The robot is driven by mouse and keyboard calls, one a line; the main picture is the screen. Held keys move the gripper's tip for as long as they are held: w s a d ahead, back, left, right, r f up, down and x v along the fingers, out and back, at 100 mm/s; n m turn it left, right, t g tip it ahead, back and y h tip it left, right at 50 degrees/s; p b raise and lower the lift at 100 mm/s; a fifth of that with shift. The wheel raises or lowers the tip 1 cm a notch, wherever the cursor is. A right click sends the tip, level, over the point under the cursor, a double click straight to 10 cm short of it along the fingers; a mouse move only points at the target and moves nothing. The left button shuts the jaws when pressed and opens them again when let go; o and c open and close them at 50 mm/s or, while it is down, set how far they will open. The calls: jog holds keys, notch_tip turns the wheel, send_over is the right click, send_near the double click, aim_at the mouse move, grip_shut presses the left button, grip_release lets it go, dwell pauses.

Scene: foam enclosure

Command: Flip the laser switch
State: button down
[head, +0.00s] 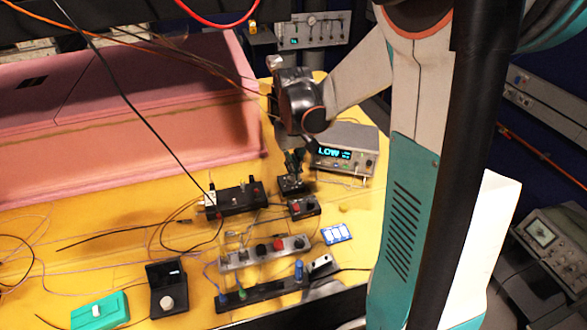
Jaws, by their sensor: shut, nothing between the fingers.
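My gripper (294,168) points down over the yellow table, in front of the grey display unit. It is shut with nothing between its fingers. Its tips are right over a small black box (291,188), which they partly hide; I cannot tell whether they touch it. A second small dark box (304,207) with a red part on top sits just in front of it. Neither box has a readable label, so I cannot tell which carries the laser switch. The grey display unit (343,151) to the right of the gripper reads "LOW".
A black module (236,200) stands left of the gripper. A metal bar with knobs (264,252), a blue-white card (336,233), a black box with a white knob (166,288) and a green box (100,311) lie nearer. Loose cables cross the left; a pink foam wall (110,150) stands behind.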

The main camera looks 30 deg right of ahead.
aim_at(293, 202)
notch_tip(293, 202, down, 10)
jog(key=b, duration=0.2)
jog(key=shift+f+b, duration=0.25)
jog(key=shift+b, duration=0.05)
jog(key=shift+f+b, duration=0.35)
jog(key=shift+r, duration=0.2)
jog(key=shift+r+p, duration=0.55)
jog(key=shift+r, duration=0.1)
jog(key=shift+w, duration=0.1)
